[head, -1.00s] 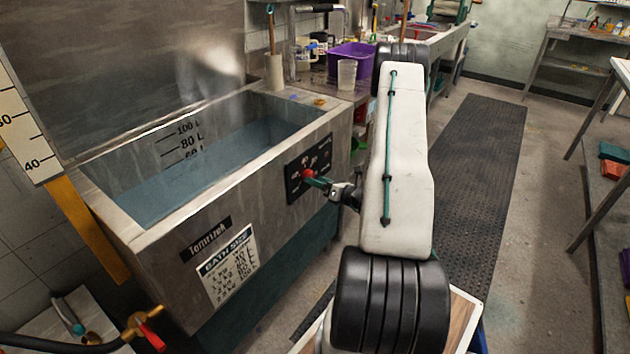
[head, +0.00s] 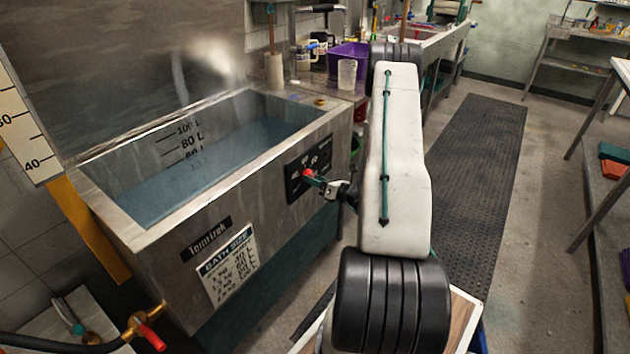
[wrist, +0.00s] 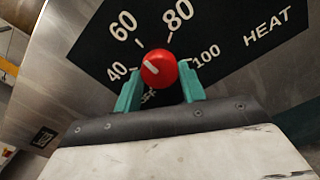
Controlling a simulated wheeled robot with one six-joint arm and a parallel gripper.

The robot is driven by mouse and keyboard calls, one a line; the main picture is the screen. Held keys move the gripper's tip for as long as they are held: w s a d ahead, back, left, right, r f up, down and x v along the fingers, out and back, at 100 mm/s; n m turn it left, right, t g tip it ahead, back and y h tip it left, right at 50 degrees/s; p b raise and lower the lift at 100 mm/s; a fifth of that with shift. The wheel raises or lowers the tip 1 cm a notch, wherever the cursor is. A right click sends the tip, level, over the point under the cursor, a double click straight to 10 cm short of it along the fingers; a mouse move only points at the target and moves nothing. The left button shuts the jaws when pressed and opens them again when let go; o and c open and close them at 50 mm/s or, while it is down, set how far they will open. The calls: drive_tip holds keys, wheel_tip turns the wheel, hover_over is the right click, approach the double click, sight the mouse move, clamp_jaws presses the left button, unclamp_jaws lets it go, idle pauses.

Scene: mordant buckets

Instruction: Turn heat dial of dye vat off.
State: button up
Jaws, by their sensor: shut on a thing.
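The dye vat (head: 190,238) is a steel tank with blue-grey liquid inside. Its black control panel (head: 322,148) carries the red heat dial (head: 307,173). In the wrist view the red dial (wrist: 160,70) sits among the marks 40, 60, 80 and 100 beside the word HEAT. Its white pointer line slants to the upper left, toward the part of the scale between 40 and 60. A label below the dial is partly hidden. My gripper (head: 315,180) has its teal fingers on either side of the dial, shut on it, as the wrist view also shows (wrist: 160,82).
A brass tap with a red lever (head: 147,332) stands at the near left. A dark mat (head: 480,170) covers clear floor to the right.

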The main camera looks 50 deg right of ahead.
drive_tip(key=n, duration=2.3)
drive_tip(key=shift+d+r, duration=0.1)
drive_tip(key=shift+n, duration=0.4)
drive_tip(key=o, duration=1)
drive_tip(key=shift+c, duration=0.2)
drive_tip(key=s, duration=0.7)
drive_tip(key=shift+s+d, duration=0.3)
drive_tip(key=shift+s, duration=0.1)
